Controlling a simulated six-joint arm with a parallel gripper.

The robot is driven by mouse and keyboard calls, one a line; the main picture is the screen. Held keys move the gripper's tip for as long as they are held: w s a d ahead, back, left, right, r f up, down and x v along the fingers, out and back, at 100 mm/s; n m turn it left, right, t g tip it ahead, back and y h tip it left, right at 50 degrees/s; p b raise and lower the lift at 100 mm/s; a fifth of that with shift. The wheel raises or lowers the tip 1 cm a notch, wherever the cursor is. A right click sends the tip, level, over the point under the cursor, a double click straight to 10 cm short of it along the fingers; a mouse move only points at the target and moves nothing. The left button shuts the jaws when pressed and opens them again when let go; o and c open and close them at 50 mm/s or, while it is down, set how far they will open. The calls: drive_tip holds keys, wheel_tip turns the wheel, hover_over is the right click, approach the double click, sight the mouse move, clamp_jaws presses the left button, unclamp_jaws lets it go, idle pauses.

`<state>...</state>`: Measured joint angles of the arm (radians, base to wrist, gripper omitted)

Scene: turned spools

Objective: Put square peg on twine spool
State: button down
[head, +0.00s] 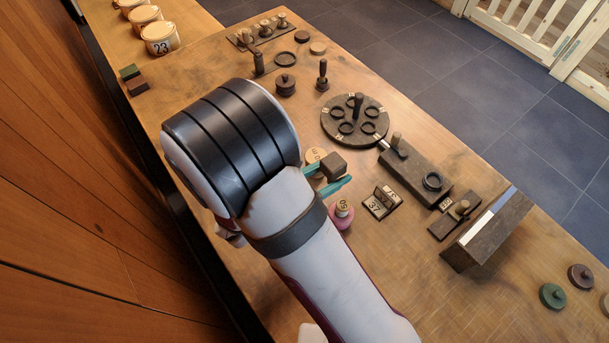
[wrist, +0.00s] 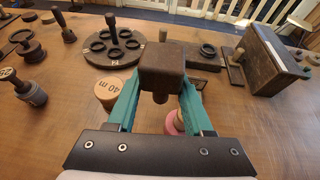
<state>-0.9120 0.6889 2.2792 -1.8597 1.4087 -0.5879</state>
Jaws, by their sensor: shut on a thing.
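My gripper (head: 328,179) has teal fingers and is shut on the square peg (head: 333,163), a dark brown block. In the wrist view the square peg (wrist: 162,66) sits between the fingertips, with a lighter stub pointing down below it. A tan spool marked 40 m (wrist: 108,92) stands left of the fingers in the wrist view; its top also shows behind the gripper in the head view (head: 314,155). A pink spool (head: 341,217) stands just in front of the gripper, partly hidden by a finger in the wrist view (wrist: 172,124). I cannot tell which spool is the twine one.
A dark round plate (head: 337,136) with rings and an upright post stands behind. A grey spool (wrist: 34,94) stands at left in the wrist view.

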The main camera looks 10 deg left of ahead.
drive_tip(key=w+d+r, duration=0.6)
drive_tip(key=w+d, duration=0.1)
hover_over(315, 156)
drive_tip(key=shift+t, duration=0.3)
drive_tip(key=f, duration=0.5)
drive_tip(key=shift+d+f, duration=0.25)
drive_tip(key=shift+f, duration=0.15)
drive_tip(key=shift+a+f, duration=0.15)
drive_tip(key=shift+f, duration=0.95)
drive_tip(key=shift+a+f, duration=0.1)
drive_tip(key=shift+f, duration=0.95)
drive_tip(key=shift+f, duration=0.1)
drive_tip(key=shift+c, duration=1.5)
unclamp_jaws()
